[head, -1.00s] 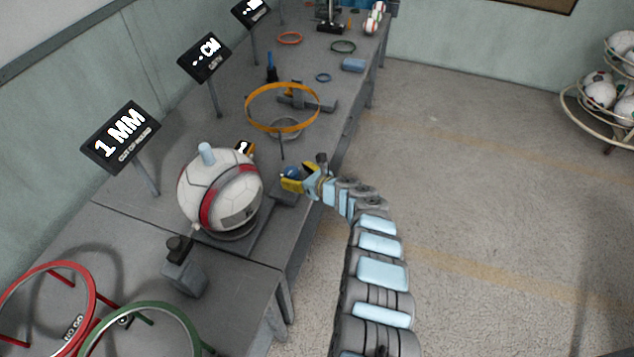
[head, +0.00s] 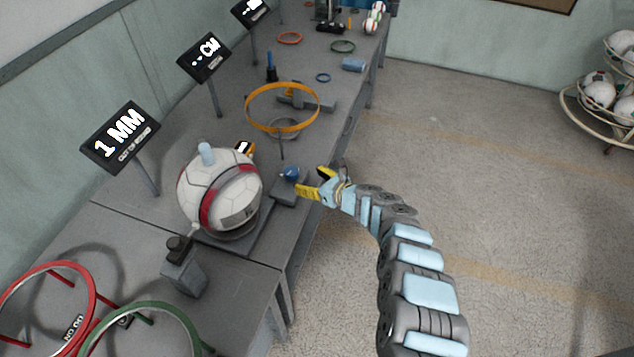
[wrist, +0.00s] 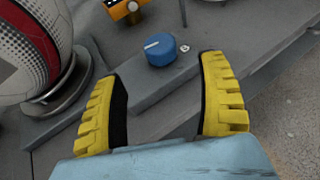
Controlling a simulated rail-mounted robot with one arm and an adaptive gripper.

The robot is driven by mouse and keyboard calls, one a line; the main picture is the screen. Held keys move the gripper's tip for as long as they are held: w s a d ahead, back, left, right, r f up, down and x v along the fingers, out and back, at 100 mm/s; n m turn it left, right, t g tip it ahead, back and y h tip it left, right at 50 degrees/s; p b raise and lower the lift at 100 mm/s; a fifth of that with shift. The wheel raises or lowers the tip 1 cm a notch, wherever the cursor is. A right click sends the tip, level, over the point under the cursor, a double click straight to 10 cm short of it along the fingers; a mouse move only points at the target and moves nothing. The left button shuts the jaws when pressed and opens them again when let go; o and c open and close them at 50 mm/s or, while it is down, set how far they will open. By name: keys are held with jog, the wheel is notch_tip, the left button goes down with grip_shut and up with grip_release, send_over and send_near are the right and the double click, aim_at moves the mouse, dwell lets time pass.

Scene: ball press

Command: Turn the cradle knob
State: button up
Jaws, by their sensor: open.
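The cradle knob (head: 290,173) is a blue round knob on a grey block at the bench's right edge, beside the ball's cradle. In the wrist view the knob (wrist: 160,49) shows a pale line on its top and lies ahead of the fingers, apart from them. My gripper (head: 316,183) has yellow fingers and is open and empty, just right of the knob. In the wrist view the two fingers of my gripper (wrist: 163,105) stand wide apart. A white ball with a red band (head: 218,190) sits on the cradle.
A display (head: 121,138) reads 1 MM. Red (head: 92,292) and green rings (head: 175,310) lie nearer.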

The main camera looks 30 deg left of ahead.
jog(key=shift+v, duration=1.3)
